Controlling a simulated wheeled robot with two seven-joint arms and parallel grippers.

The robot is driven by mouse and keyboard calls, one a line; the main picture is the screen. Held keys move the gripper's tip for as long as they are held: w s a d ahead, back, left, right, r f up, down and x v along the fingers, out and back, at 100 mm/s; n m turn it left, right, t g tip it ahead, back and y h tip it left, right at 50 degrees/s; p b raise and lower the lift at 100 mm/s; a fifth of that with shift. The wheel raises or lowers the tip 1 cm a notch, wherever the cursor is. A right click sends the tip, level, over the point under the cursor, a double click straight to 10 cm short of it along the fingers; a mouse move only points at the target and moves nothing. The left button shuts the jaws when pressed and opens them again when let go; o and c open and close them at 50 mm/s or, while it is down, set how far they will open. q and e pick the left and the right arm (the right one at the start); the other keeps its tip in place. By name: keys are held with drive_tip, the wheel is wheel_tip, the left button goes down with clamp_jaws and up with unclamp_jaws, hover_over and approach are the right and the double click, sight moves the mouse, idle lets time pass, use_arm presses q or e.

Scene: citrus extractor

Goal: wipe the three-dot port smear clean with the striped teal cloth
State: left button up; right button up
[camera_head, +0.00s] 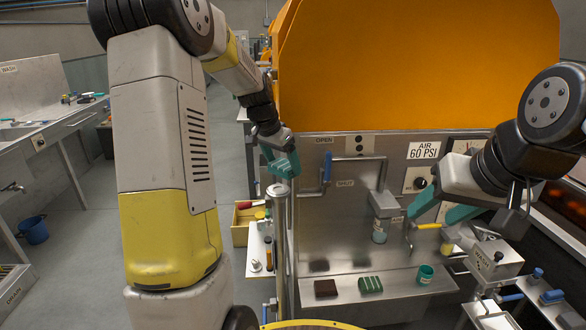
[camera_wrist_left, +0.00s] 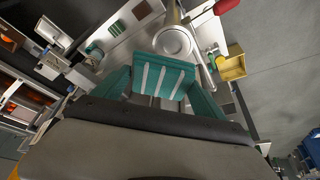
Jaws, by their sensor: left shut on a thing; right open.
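My left gripper (camera_head: 281,163) is shut on the striped teal cloth, a teal pad with white stripes (camera_wrist_left: 160,76) between the fingers in the left wrist view. In the head view the cloth is hard to tell from the teal fingers. The gripper is just above a steel post with a round top (camera_head: 278,190), which shows as a pale disc (camera_wrist_left: 173,42) beyond the cloth in the wrist view. My right gripper (camera_head: 442,213) is open and empty in front of the steel panel. A placard with dark dots (camera_head: 360,145) is on the panel. I cannot make out the smear.
The steel shelf (camera_head: 345,302) holds a brown block (camera_head: 326,288), a green striped block (camera_head: 370,284) and a teal cup (camera_head: 425,275). A blue-handled lever (camera_head: 327,168) juts from the panel. A yellow bin (camera_head: 243,225) stands left of the post.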

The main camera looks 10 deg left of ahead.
use_arm(q)
drive_tip(key=shift+r, duration=1.2)
